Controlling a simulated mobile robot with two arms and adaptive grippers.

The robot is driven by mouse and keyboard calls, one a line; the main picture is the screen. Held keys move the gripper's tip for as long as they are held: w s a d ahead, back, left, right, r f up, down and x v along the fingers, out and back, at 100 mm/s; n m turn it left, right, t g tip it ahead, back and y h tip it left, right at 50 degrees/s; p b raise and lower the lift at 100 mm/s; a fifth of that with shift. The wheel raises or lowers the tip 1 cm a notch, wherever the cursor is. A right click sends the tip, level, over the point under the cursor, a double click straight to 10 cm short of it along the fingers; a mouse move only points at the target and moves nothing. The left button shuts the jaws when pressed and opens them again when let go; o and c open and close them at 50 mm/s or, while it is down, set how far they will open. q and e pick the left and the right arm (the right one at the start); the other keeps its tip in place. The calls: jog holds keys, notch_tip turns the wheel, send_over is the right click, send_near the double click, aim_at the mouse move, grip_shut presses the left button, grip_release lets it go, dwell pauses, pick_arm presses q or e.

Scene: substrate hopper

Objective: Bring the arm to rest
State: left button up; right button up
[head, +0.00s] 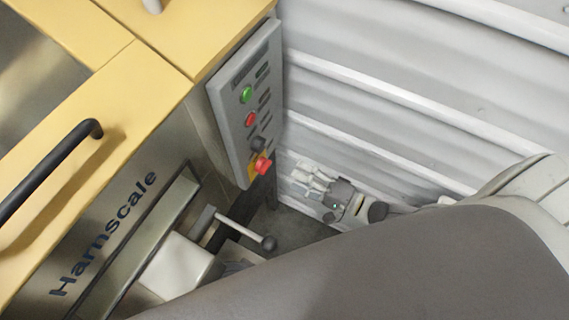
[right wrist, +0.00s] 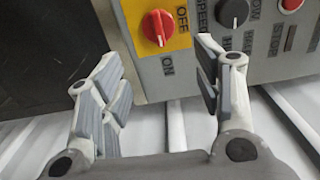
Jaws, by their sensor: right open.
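My right gripper (head: 312,178) is in the head view, low beside the control panel and in front of the white corrugated wall. In the right wrist view its two fingers (right wrist: 165,85) are spread wide with nothing between them. The red rotary switch on a yellow plate (right wrist: 157,27) shows just beyond the fingertips, apart from them. In the head view the same red switch (head: 263,166) sits at the lower end of the grey panel. My left gripper is not in view.
The grey control panel (head: 236,130) carries a green button (head: 247,94) and a red button (head: 251,119). The yellow-framed Harnscale hopper (head: 120,90) has a black handle (head: 50,170). A lever with a dark ball knob (head: 269,243) sticks out below. The corrugated wall (head: 400,90) bounds the right.

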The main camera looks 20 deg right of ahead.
jog(key=shift+v, duration=1.1)
